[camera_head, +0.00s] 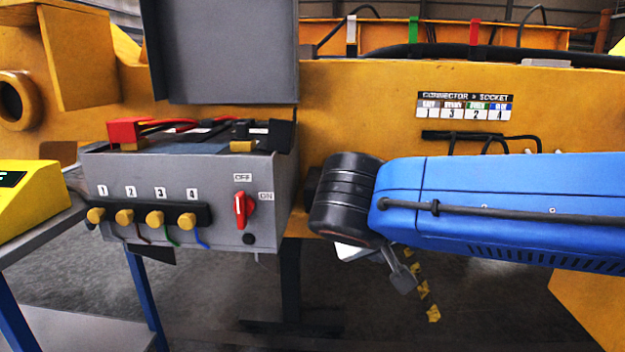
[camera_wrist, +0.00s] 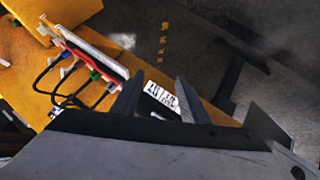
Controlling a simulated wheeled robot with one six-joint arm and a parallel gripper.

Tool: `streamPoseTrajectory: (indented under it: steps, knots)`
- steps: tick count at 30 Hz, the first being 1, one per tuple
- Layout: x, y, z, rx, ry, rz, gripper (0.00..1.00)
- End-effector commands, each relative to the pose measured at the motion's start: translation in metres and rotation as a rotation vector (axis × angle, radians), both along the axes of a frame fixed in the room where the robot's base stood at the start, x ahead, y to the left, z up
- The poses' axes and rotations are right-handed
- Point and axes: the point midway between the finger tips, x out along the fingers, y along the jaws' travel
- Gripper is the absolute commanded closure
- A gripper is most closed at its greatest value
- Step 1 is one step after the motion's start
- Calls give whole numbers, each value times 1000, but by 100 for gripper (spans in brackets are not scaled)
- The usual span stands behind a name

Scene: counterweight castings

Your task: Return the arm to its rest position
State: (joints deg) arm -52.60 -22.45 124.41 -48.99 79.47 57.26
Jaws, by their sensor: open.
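My blue arm crosses the right half of the head view, with its dark wrist joint at the left end. The connector label (camera_wrist: 160,95) shows behind the gap between the fingers.
The grey battery box (camera_head: 170,225) has its lid (camera_head: 225,50) raised, numbered yellow plugs and a red switch (camera_head: 241,208) upright at OFF. A yellow meter (camera_head: 25,195) stands at left. The yellow casting (camera_head: 365,115) carries cables and the label (camera_head: 463,106). Open floor shows below.

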Motion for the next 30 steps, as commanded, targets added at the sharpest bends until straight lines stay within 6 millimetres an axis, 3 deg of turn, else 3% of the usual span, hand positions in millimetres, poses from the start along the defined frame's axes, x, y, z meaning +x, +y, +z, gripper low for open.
streamPoseTrajectory:
  steps: [3,12,21,30]
  knots:
    - [-8,-31,-19,21,77,-16,60]
    - [-38,-85,-65,111,239,-24,60]
    - [-72,-119,-103,237,328,-16,60]
    - [-102,-135,-135,375,337,-1,60]
